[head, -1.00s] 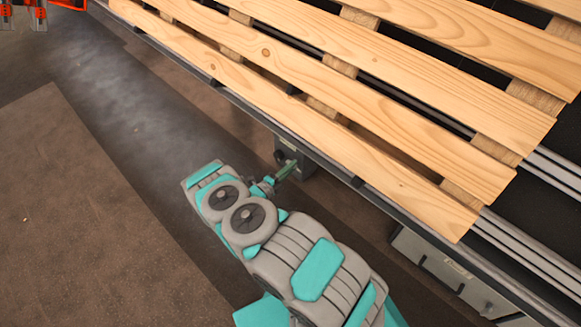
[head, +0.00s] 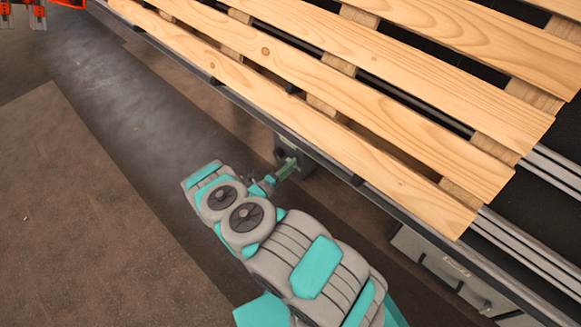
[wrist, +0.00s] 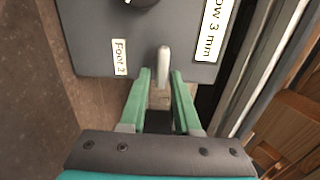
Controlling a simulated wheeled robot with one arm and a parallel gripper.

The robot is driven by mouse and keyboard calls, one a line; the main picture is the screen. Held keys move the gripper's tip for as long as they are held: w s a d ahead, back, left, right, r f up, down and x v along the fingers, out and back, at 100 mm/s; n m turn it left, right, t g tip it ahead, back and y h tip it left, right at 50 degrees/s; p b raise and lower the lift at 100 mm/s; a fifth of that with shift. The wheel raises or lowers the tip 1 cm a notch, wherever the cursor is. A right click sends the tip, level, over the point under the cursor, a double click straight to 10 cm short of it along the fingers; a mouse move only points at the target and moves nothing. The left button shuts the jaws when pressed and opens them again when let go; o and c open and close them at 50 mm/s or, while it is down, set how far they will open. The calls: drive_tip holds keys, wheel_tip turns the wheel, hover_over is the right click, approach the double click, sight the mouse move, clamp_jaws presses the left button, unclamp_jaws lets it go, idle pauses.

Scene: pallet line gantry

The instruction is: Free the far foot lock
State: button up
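My gripper (wrist: 162,73) is open, with one green finger on each side of the lever and a gap visible on both sides. In the head view my gripper (head: 287,170) reaches the small dark foot housing (head: 283,148) under the conveyor edge; the lever is too small to make out there.
A wooden slatted pallet (head: 330,95) lies on the conveyor above my gripper. The conveyor's dark side rail (head: 250,113) runs close over the housing. A grey box (head: 440,265) hangs under the rail at the right. The floor (head: 110,100) to the left is clear.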

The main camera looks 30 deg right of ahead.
drive_tip(key=shift+o, duration=1)
drive_tip(key=v, duration=0.7)
drive_tip(key=shift+a+b, duration=0.3)
drive_tip(key=shift+a, duration=0.1)
